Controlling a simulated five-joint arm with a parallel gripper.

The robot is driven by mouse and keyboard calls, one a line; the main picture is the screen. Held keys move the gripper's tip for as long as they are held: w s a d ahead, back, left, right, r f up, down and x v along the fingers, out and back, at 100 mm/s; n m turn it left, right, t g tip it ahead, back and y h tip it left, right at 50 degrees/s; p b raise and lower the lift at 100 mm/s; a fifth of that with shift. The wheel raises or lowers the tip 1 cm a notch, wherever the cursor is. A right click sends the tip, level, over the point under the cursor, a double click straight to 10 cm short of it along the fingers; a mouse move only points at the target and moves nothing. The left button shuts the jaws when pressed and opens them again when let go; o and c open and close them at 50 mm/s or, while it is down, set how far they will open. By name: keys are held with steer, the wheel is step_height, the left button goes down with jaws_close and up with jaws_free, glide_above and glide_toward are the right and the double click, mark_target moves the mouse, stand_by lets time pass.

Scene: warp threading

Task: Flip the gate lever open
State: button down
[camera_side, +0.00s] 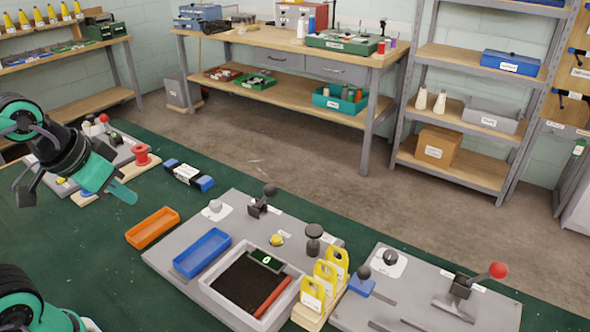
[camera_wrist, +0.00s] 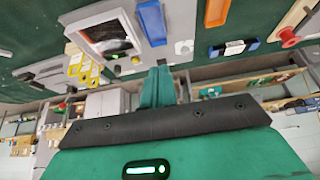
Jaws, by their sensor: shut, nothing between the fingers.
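Two levers stand on the grey plates, and their labels are too small to read, so I cannot tell which is the gate lever. One has a black knob (camera_side: 268,193) and sits at the back edge of the middle plate. The other has a red knob (camera_side: 497,271) on a dark bracket, leaning to the right, on the right plate. My gripper (camera_side: 125,194) hangs in the air at the left, apart from both levers, its teal fingers together and empty. In the wrist view its fingers (camera_wrist: 157,84) also show closed, with nothing in them.
A framed dark bin (camera_side: 212,293) and yellow tags (camera_side: 325,275) stand at the front. A red spool (camera_side: 142,154) is close behind my gripper.

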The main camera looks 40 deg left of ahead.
steer(key=shift+w+r, duration=0.1)
steer(key=w+d+r+m+g, duration=0.1)
steer(key=w+d+r+m, duration=0.2)
steer(key=w, duration=0.6)
steer(key=w+d+m+g, duration=0.25)
steer(key=w+m, duration=0.25)
steer(key=w, duration=0.3)
steer(key=w+d+f+m, duration=0.4)
steer(key=w, duration=0.2)
steer(key=w+d+f+m+g, duration=0.1)
steer(key=w+d+f+m, duration=0.3)
steer(key=w, duration=0.3)
steer(key=shift+w+d+f, duration=0.15)
steer(key=shift+w+f, duration=0.05)
steer(key=shift+f, duration=0.2)
steer(key=shift+f, duration=0.15)
